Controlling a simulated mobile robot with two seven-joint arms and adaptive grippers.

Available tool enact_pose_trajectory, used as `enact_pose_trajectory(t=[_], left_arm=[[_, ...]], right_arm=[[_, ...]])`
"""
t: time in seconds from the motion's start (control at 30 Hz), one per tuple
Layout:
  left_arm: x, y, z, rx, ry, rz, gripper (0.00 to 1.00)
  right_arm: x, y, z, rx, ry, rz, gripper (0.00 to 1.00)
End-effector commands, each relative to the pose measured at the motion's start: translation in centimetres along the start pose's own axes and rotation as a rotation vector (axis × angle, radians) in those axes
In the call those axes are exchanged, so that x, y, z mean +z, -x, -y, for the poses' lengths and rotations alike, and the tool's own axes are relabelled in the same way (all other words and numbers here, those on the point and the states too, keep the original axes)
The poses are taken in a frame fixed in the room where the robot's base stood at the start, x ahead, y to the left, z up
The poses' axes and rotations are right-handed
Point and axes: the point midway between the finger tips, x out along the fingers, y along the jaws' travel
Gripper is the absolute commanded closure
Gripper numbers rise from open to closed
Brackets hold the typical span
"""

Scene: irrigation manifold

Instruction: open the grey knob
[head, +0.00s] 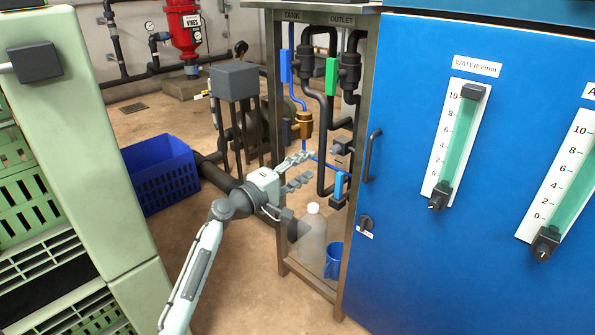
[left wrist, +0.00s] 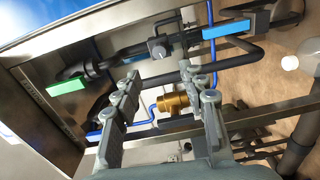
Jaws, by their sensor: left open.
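The grey knob (left wrist: 158,47) is a small block with a round front, on a dark pipe between a green handle and a blue handle in the left wrist view. In the head view the grey knob (head: 340,146) shows small inside the open frame, right of the brass fitting. My left gripper (head: 307,167) is open and empty, at the front of the frame. In the left wrist view the left gripper (left wrist: 160,73) has its fingers spread, with the knob beyond the tips and roughly between them. A gap to the knob shows. My right gripper is not in view.
The frame holds a green handle (head: 331,77), a blue handle (head: 340,185) and a brass fitting (head: 304,124). A jug (head: 312,235) and a blue cup (head: 333,260) stand below. A blue cabinet (head: 400,120) borders the right; a blue crate (head: 160,175) stands left.

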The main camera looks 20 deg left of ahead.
Motion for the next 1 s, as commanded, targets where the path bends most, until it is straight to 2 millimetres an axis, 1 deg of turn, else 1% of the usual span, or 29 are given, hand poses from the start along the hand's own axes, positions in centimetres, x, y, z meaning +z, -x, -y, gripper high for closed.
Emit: enact_pose_trajectory(t=[0.03, 0.2, 0.33, 0.7, 0.77, 0.87, 0.97, 1.0], left_arm=[[0.0, 0.9, 0.1, -0.002, -0.002, 0.000, 0.58], [0.0, 2.3, 0.0, 0.000, 0.000, 0.001, 0.58], [0.0, 2.6, -0.1, 0.001, 0.001, 0.001, 0.58], [0.0, 2.5, 0.0, 0.001, 0.001, 0.001, 0.58], [0.2, 2.6, 0.2, -0.005, -0.005, 0.003, 0.58], [1.3, 3.1, 2.1, -0.058, -0.058, 0.023, 0.58], [3.7, 4.5, 6.3, -0.178, -0.185, 0.078, 0.58], [4.9, 5.5, 8.5, -0.244, -0.255, 0.109, 0.58]], right_arm=[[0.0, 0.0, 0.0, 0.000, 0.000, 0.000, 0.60], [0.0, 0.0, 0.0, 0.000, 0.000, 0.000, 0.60], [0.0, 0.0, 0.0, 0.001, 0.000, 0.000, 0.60], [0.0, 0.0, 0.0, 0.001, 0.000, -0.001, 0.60], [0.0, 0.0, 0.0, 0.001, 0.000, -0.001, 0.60], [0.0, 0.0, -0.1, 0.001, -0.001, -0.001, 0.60], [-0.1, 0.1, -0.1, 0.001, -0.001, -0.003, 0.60], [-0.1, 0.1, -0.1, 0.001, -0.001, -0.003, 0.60]])
